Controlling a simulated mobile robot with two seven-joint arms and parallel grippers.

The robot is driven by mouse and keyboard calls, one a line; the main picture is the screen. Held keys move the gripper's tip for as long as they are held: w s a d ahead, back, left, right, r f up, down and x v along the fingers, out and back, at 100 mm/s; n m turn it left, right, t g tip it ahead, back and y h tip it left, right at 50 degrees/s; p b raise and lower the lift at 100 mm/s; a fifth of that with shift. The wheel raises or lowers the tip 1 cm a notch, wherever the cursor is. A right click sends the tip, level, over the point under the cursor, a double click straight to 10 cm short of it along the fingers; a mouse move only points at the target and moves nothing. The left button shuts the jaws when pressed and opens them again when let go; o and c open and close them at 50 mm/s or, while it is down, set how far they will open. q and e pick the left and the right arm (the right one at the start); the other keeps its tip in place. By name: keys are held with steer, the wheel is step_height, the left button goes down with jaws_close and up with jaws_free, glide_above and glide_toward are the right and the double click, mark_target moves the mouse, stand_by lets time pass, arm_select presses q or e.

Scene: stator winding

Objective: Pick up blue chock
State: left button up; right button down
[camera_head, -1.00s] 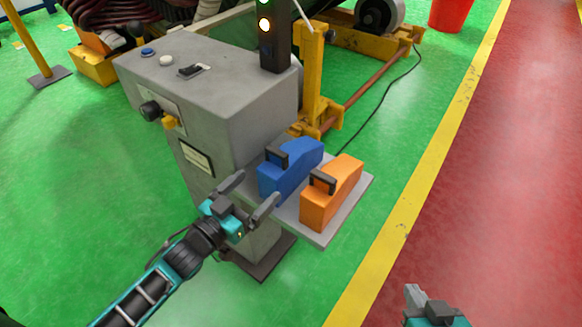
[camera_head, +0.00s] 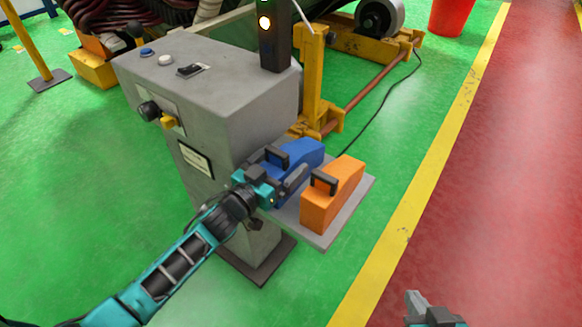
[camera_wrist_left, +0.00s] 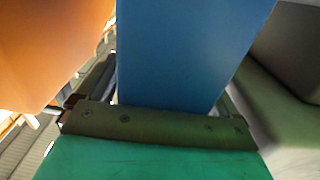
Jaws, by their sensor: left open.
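The blue chock (camera_head: 305,156), a wedge-like block with a dark handle, sits on a grey shelf (camera_head: 322,237) on the side of the control cabinet. My left gripper (camera_head: 286,172) is open at the near end of the blue chock, its fingers reaching along the chock's sides. In the left wrist view the blue chock (camera_wrist_left: 185,55) fills the middle, between the fingers. Whether the fingers touch it cannot be told. My right gripper (camera_head: 425,305) is at the bottom edge, mostly cut off, away from the shelf.
An orange chock (camera_head: 333,195) stands close to the right of the blue one; it also shows in the left wrist view (camera_wrist_left: 50,45). The grey cabinet (camera_head: 215,90) rises on the left. A yellow frame (camera_head: 314,80) stands behind the shelf. The floor to the right is free.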

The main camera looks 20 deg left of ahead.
arm_select(q)
steer(key=shift+c, duration=0.4)
steer(key=c, duration=1.1)
steer(key=shift+r, duration=0.15)
